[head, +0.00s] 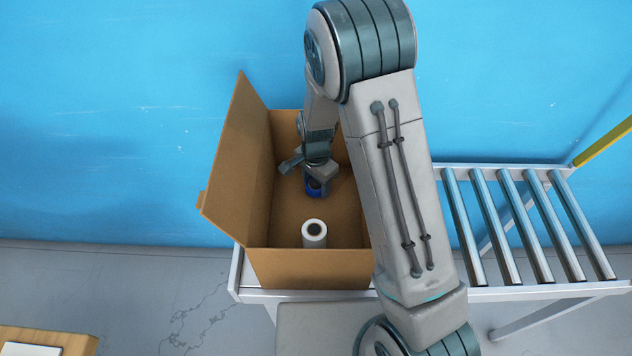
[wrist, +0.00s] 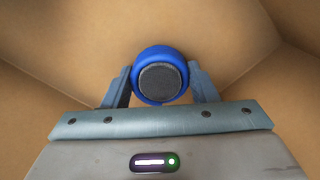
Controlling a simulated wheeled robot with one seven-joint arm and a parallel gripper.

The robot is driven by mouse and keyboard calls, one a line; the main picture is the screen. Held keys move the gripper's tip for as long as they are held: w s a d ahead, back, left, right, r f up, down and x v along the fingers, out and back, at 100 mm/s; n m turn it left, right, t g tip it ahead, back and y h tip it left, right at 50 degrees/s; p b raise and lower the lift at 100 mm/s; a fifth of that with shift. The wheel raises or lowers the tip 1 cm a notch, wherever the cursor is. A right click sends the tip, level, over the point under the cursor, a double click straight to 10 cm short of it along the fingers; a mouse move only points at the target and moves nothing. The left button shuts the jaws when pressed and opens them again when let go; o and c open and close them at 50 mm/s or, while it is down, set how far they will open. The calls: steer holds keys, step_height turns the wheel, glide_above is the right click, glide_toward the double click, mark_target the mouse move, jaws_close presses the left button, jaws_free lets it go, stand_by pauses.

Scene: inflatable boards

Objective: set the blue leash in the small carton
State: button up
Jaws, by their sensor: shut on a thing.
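The blue leash (wrist: 160,54) is a round blue coil with a dark grey middle. It sits between the two fingers of my gripper (wrist: 160,82) in the wrist view, and the fingers are shut on it. In the head view my gripper (head: 315,182) reaches down inside the open cardboard carton (head: 250,165), with the blue leash (head: 313,188) low in it, towards the back. I cannot tell whether the leash touches the carton floor. My arm hides the carton's right side.
A white roll (head: 314,233) with a dark core stands in the carton near its front wall. The carton rests on a roller conveyor (head: 520,225), whose rollers to the right are bare. A wooden surface (head: 45,340) shows at bottom left. A blue wall (head: 120,110) stands behind.

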mark_target(316, 182)
steer(key=shift+f, duration=0.15)
steer(key=o, duration=1)
step_height(316, 182, up, 12)
steer(key=shift+r, duration=0.2)
steer(key=shift+p, duration=0.3)
